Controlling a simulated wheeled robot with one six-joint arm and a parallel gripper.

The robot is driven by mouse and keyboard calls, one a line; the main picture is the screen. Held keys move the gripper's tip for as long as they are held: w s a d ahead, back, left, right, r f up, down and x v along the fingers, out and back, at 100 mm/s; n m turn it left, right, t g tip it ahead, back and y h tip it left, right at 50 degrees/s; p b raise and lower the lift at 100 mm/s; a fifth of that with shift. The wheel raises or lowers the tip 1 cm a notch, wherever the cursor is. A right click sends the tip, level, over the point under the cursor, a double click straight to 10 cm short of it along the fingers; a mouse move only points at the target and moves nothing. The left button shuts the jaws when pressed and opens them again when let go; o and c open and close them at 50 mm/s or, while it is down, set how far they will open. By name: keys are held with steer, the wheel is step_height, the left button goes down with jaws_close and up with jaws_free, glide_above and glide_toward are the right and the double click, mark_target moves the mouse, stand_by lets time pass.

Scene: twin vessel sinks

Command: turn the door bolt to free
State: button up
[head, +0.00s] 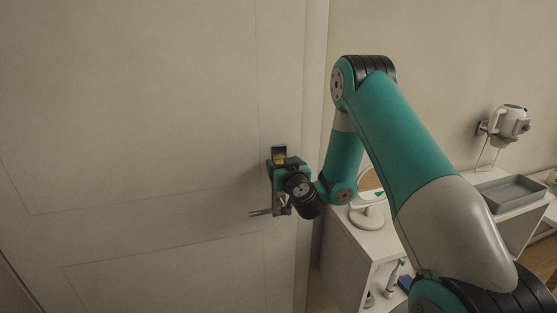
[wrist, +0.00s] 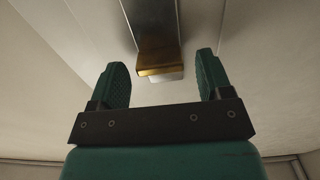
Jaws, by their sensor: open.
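The door (head: 150,120) is pale and fills the left of the head view. The door bolt, a dark plate with a brass-coloured part (head: 279,155), is on the door near its right edge. In the wrist view the bolt's brass end (wrist: 158,62) lies ahead, between the two green fingertips. My gripper (wrist: 160,80) is open, with a finger on either side of the brass end and gaps showing at both sides. In the head view my gripper (head: 277,170) is at the bolt and hides its lower part.
A lever handle (head: 265,212) sticks out leftward just below my gripper. To the right, a white counter (head: 345,240) carries a round mirror (head: 367,216) and a grey tray (head: 510,192). A white hair dryer (head: 508,122) hangs on the wall.

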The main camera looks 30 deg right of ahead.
steer(key=shift+c, duration=0.4)
steer(key=c, duration=0.8)
steer(key=shift+c, duration=0.2)
steer(key=shift+m, duration=0.3)
steer(key=m, duration=1.1)
steer(key=m+b, duration=0.1)
steer(key=m, duration=0.5)
steer(key=shift+d+f, duration=0.25)
steer(key=shift+m, duration=0.3)
